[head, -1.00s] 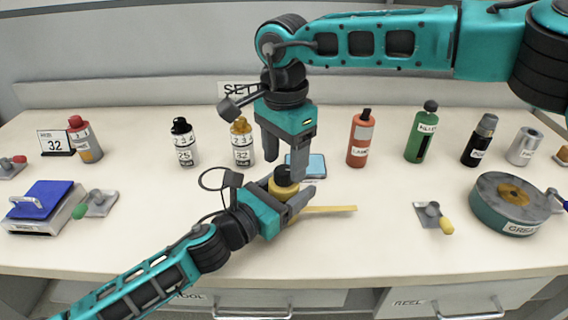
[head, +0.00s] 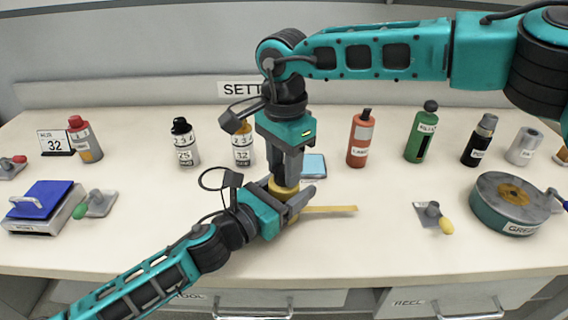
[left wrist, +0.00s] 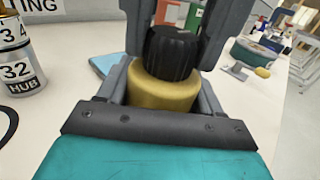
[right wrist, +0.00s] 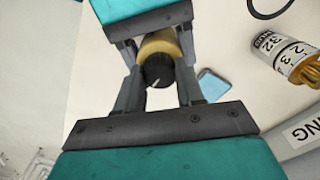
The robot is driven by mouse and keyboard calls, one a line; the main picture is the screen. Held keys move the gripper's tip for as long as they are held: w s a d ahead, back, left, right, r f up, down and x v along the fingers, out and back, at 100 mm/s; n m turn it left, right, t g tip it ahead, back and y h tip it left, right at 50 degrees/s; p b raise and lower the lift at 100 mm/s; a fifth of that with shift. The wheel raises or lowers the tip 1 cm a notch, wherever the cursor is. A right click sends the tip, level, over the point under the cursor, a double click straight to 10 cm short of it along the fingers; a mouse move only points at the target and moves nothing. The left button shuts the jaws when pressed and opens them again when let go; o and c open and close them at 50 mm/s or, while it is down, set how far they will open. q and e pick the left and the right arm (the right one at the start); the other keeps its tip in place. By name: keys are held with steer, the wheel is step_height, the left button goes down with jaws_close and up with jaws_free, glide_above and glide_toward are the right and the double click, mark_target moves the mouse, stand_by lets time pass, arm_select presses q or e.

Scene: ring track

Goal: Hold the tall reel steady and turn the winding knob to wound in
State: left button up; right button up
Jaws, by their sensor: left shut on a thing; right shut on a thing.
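The tall reel is a yellow cylinder (left wrist: 165,88) with a black ribbed knob (left wrist: 171,55) on top, upright on the table. My left gripper (head: 284,194) comes in from the left and is shut around the yellow body. My right gripper (head: 288,178) points straight down from above and is shut on the knob. In the right wrist view the knob (right wrist: 158,72) shows a white pointer line between the fingers. A yellow strip (head: 325,210) lies on the table, running right from the reel. The fingers hide much of the knob in the head view.
Behind the reel lie a light blue pad (head: 314,166) and a bottle marked 32 (head: 243,150). An orange bottle (head: 361,138) and a green bottle (head: 421,132) stand to the right. A round green tin (head: 508,204) is far right.

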steer(key=shift+c, duration=0.7)
steer(key=shift+m, duration=0.3)
steer(key=m, duration=1.2)
steer(key=shift+m, duration=2.1)
